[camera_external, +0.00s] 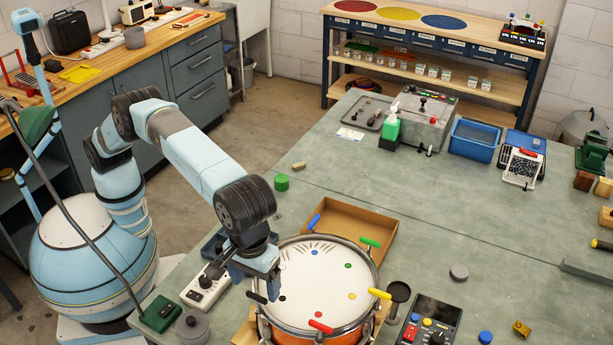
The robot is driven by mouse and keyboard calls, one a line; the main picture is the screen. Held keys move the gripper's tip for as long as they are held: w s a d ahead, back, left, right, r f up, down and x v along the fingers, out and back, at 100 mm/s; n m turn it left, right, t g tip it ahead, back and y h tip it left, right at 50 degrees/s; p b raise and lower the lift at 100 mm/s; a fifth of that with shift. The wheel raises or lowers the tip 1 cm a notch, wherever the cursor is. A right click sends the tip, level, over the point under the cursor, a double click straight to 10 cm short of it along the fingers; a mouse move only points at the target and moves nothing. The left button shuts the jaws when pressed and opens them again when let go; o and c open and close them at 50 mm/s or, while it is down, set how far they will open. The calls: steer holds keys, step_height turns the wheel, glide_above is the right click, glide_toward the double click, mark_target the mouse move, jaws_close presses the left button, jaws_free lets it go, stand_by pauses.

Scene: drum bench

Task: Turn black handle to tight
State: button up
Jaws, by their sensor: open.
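The drum (315,285) has a white head, a metal hoop and an orange shell, and stands at the near edge of the bench. The black handle (256,297) sticks out at the left side of its rim. A black dot (282,298) marks the head beside it. My gripper (271,289) is open and points down at the drum's left rim, close to the black handle. I cannot tell whether it touches the handle; the wrist hides part of the rim there.
Around the rim are a blue handle (314,222), a green handle (370,242), a yellow handle (379,293) and a red handle (320,326). A cardboard tray (345,215) lies behind the drum. A power strip (205,288) is left, a control box (430,321) right.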

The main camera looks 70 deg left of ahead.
mark_target(257, 295)
steer(key=shift+f, duration=2.5)
steer(key=c, duration=1)
